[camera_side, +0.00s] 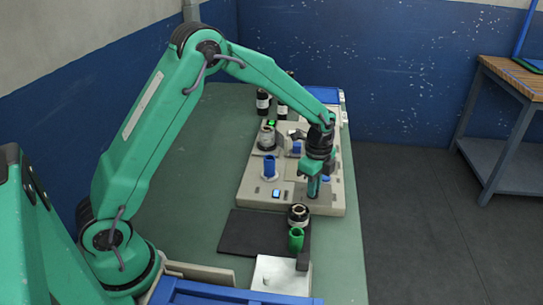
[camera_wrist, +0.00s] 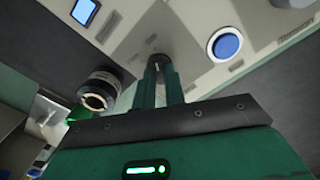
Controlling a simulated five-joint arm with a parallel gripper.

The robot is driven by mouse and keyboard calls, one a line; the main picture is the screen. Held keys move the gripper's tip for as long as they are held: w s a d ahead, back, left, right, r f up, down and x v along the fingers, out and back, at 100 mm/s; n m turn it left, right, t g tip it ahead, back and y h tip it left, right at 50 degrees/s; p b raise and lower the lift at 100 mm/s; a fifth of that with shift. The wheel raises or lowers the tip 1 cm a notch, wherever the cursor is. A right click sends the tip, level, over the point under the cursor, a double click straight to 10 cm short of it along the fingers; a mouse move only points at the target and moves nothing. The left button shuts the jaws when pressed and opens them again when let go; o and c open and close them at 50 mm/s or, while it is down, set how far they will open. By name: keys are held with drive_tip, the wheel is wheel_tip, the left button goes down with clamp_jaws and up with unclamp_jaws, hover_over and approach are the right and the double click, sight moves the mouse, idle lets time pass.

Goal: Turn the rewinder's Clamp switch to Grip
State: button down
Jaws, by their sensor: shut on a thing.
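My gripper (camera_side: 313,194) points down over the right front part of the beige machine base (camera_side: 253,192). In the wrist view my gripper (camera_wrist: 158,66) has its two green fingers close together, shut on a small dark switch knob (camera_wrist: 152,66) on the beige panel. The fingers hide most of the knob. Its setting and any lettering beside it cannot be read. In the side view the knob is hidden behind the fingers.
A round blue button (camera_wrist: 227,45) and a small lit screen (camera_wrist: 84,11) are on the panel. A dark roll (camera_side: 298,213) and a green cylinder (camera_side: 296,240) stand in front of the base. Blue and dark spools stand on it. A black mat (camera_side: 243,233) lies front left.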

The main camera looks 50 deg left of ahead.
drive_tip(key=shift+r, duration=0.1)
drive_tip(key=c, duration=1.5)
unclamp_jaws()
drive_tip(key=shift+o, duration=0.2)
drive_tip(key=shift+r, duration=3.9)
